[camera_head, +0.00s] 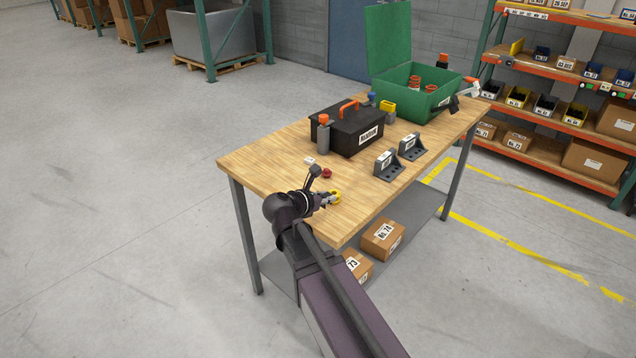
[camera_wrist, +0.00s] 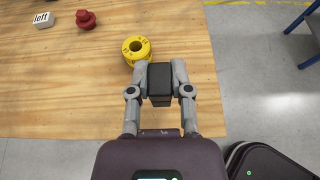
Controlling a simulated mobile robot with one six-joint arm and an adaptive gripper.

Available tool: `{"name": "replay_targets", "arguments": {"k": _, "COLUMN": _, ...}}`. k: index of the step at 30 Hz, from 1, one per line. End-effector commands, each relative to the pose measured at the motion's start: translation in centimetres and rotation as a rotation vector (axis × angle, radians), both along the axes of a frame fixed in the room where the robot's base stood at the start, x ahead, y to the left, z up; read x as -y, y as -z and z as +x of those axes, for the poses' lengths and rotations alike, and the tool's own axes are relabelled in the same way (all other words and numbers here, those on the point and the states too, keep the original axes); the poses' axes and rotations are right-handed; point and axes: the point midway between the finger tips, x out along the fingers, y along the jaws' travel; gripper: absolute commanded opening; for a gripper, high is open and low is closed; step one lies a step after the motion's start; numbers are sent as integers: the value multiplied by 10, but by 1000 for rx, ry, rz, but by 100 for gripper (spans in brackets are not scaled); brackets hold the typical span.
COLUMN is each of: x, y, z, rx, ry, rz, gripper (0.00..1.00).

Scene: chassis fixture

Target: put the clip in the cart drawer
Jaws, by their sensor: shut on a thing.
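My gripper (camera_wrist: 160,82) is shut on a small dark block (camera_wrist: 159,88), which sits between the two fingertips. I cannot tell for sure that this block is the clip. In the head view my gripper (camera_head: 327,200) is over the near left corner of the wooden workbench (camera_head: 255,158). Whether the block touches the ring or the bench is unclear. I see no cart drawer in either view.
A red knob (camera_wrist: 85,20) and a white "left" block (camera_wrist: 43,19) lie beyond my gripper. A black toolbox (camera_head: 335,138), two grey brackets (camera_head: 383,165) and an open green box (camera_head: 407,110) stand further back. The bench's left end is clear.

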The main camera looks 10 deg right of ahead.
Motion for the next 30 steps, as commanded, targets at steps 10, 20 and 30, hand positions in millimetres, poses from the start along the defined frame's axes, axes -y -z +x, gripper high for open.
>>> {"name": "replay_targets", "arguments": {"k": 10, "x": 3, "y": 6, "z": 60, "rx": -1, "ry": 1, "rz": -1, "gripper": 6}}
{"name": "replay_targets", "arguments": {"k": 20, "x": 7, "y": 12, "z": 122, "rx": 0, "ry": -1, "rz": 0, "gripper": 6}}
{"name": "replay_targets", "arguments": {"k": 30, "x": 10, "y": 14, "z": 150, "rx": 0, "ry": -1, "rz": 0, "gripper": 6}}
